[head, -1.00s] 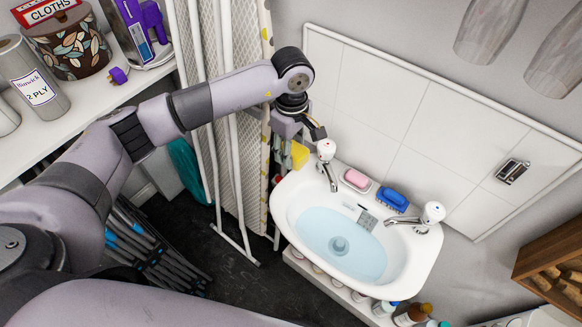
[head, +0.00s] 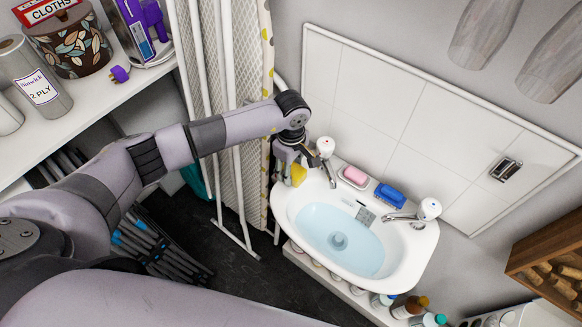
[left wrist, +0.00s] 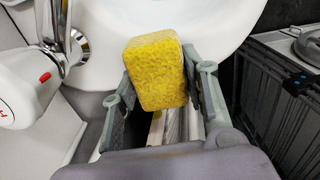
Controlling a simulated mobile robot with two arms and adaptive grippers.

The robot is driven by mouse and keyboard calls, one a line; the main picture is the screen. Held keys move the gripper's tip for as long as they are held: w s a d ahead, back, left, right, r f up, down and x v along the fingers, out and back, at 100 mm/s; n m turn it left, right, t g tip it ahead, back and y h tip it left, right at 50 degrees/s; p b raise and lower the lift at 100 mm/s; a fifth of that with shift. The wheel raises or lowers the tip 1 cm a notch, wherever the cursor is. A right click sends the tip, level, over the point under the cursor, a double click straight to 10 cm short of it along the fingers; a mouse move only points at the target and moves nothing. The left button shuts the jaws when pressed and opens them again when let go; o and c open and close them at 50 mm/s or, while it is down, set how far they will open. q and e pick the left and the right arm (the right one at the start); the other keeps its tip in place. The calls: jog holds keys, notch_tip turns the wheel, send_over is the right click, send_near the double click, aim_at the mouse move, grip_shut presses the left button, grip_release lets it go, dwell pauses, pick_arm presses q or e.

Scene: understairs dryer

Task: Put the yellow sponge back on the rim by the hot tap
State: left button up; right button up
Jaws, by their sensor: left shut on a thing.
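The yellow sponge (head: 298,174) is held in my left gripper (head: 291,163) at the back left end of the basin (head: 281,207). In the left wrist view the sponge (left wrist: 157,70) stands between the two fingers of my left gripper (left wrist: 160,85), with the white basin (left wrist: 205,20) behind it. The hot tap (head: 326,148) is just right of the gripper. Its white, red-marked head (left wrist: 25,85) is at the left in the wrist view. I cannot tell whether the sponge touches the rim. My right gripper is out of view.
A pink soap (head: 355,174) and a blue brush or sponge (head: 389,195) lie along the back rim, before the other tap (head: 428,209). The basin holds water (head: 345,245). A patterned ironing board (head: 238,120) stands close left of my gripper. White tiles (head: 400,125) rise behind.

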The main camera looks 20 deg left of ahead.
pick_arm(q)
jog(key=o, duration=1)
notch_tip(320, 180, up, 12)
jog(key=b, duration=0.3)
